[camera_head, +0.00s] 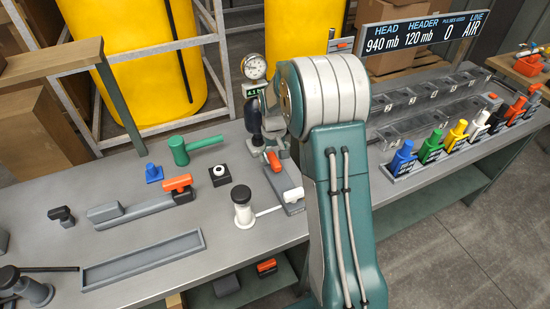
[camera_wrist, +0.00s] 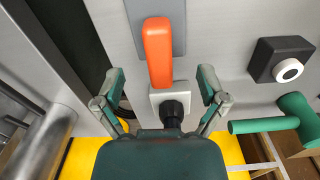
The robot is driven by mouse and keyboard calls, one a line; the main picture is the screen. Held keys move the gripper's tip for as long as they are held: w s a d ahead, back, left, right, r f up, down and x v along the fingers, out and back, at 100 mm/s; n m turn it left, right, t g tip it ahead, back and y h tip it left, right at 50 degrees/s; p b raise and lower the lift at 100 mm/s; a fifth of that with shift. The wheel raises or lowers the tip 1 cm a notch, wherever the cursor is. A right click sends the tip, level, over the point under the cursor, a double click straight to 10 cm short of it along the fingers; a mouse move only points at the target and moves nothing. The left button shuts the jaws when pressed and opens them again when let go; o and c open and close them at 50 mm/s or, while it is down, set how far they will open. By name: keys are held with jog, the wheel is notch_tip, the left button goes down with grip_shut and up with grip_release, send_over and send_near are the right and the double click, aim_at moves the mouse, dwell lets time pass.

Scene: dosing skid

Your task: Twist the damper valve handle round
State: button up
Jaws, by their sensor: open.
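The orange lever handle (camera_wrist: 159,52), which looks like the damper valve handle, stands on a long grey plate (camera_wrist: 150,10) in the wrist view. It runs up and down the picture. In the head view the handle (camera_head: 274,161) shows left of my arm. My gripper (camera_wrist: 161,76) is open, with one finger on each side of the handle's lower end and a gap on both sides. I cannot tell how far above the handle the fingertips are. A light grey block with a black round part (camera_wrist: 173,106) sits just below the handle, partly hidden by my gripper.
A black box with a white button (camera_wrist: 285,66) and a green mallet-shaped part (camera_wrist: 290,122) lie right of the handle in the wrist view. A black-topped post (camera_head: 242,206) stands nearby on the bench. A pressure gauge (camera_head: 254,67) is behind. The bench's middle has some bare room.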

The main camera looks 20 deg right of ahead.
jog(key=shift+r, duration=2.1)
jog(key=s+a+r+t, duration=0.2)
jog(key=s+a+r, duration=0.2)
jog(key=s+r, duration=0.55)
jog(key=s+a+r+t, duration=0.2)
jog(key=s+a+r, duration=0.3)
jog(key=s+r, duration=0.4)
jog(key=s+a+f+t, duration=0.1)
jog(key=s, duration=0.8)
jog(key=shift+s+a+n+t, duration=0.3)
jog(key=shift+s+a+n, duration=0.05)
jog(key=shift+a+n, duration=0.05)
